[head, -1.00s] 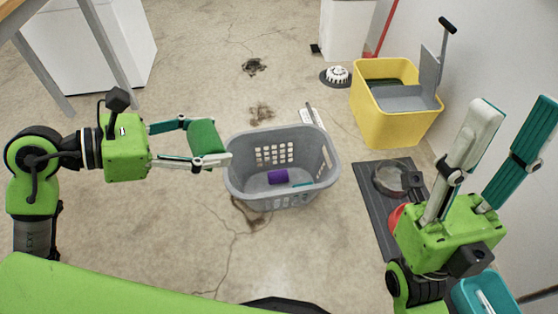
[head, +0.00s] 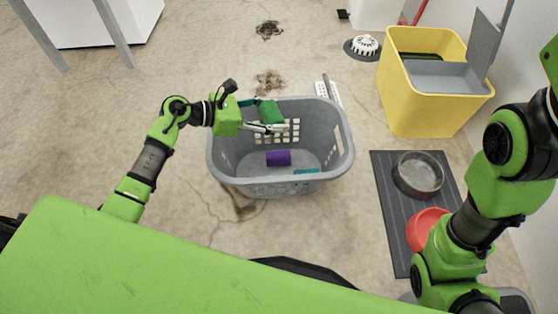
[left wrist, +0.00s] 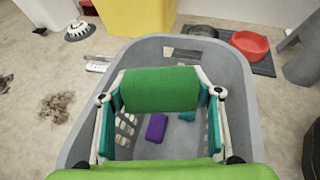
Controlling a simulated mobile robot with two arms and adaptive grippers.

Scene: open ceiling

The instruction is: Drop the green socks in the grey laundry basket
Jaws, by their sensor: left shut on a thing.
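The green socks (head: 270,112) are a rolled bundle held between the fingers of my left gripper (head: 268,119). In the left wrist view the green socks (left wrist: 160,90) fill the space between the fingertips of my left gripper (left wrist: 160,92). The grey laundry basket (head: 334,165) stands on the floor, and its rim (left wrist: 238,85) surrounds the view below the socks. The socks hang over the basket's inside, near its back left part. My right gripper is out of the head view; only its arm shows at the right.
Inside the basket lie a purple roll (head: 278,158) and a teal item (head: 306,171). A dark mat (head: 392,205) holds a metal bowl (head: 418,174) and a red bowl (head: 424,226). Floor left of the basket is clear.

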